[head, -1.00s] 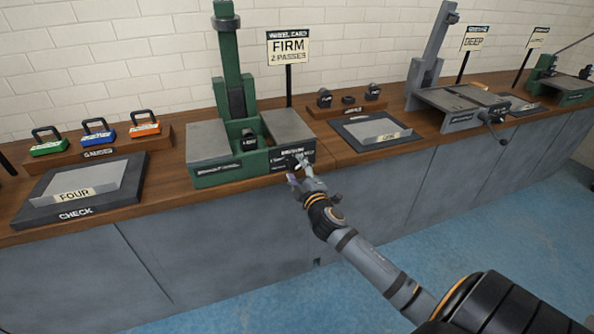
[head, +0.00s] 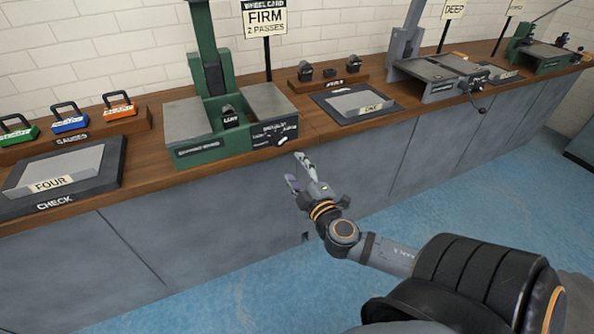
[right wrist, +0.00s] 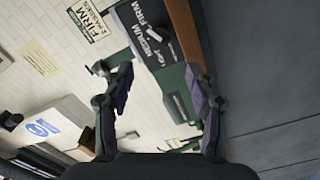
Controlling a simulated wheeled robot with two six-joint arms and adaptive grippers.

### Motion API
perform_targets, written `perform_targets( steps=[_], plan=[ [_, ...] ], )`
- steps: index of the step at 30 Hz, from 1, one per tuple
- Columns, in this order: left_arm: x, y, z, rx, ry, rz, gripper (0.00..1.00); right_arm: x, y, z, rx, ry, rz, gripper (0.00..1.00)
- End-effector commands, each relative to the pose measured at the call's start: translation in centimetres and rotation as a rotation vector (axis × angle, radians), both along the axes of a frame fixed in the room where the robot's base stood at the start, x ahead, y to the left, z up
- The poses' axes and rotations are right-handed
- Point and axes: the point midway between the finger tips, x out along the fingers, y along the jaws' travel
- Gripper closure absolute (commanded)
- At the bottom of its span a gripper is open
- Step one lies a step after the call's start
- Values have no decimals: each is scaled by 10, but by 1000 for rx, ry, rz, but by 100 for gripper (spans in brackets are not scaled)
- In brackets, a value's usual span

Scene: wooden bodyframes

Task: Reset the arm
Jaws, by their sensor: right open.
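My right gripper (head: 299,172) is open and empty in the head view. It is in the air in front of the bench's grey cabinet face, below and apart from the green machine (head: 195,150). In the right wrist view the gripper's two fingers (right wrist: 158,92) stand wide apart with nothing between them. The machine's black dial panel, with a pale lever (head: 282,140), faces me. The panel's words also show in the right wrist view (right wrist: 150,38). My left gripper is not in view.
A wooden bench (head: 310,137) runs along the tiled wall. It carries a FOUR check tray (head: 112,178), several coloured gauges (head: 69,122), a FIRM card (head: 265,18), a ONE tray (head: 392,106) and a grey machine (head: 440,90). Blue floor (head: 240,295) is open in front.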

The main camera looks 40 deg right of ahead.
Motion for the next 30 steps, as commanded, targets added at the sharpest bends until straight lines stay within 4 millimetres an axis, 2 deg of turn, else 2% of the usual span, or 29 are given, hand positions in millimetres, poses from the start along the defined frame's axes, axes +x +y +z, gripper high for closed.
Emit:
perform_targets(
  steps=[14,17,20,23,24,26,27,29,30],
  plan=[
    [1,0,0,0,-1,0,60,0,0,0,0,0,-1,43],
    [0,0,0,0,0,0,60,1,-5,-9,5,17,-13,43],
    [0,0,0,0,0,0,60,2,-27,-49,36,95,-62,43],
    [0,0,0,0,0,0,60,-5,-60,-122,102,230,-146,43],
    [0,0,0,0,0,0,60,-12,-72,-156,137,293,-183,43],
    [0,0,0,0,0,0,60,-26,-86,-206,197,383,-235,43],
    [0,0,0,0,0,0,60,-38,-93,-240,241,442,-268,43],
    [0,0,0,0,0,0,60,-59,-98,-289,311,528,-316,43],
    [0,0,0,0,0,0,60,-76,-99,-322,360,586,-349,43]
  ],
)
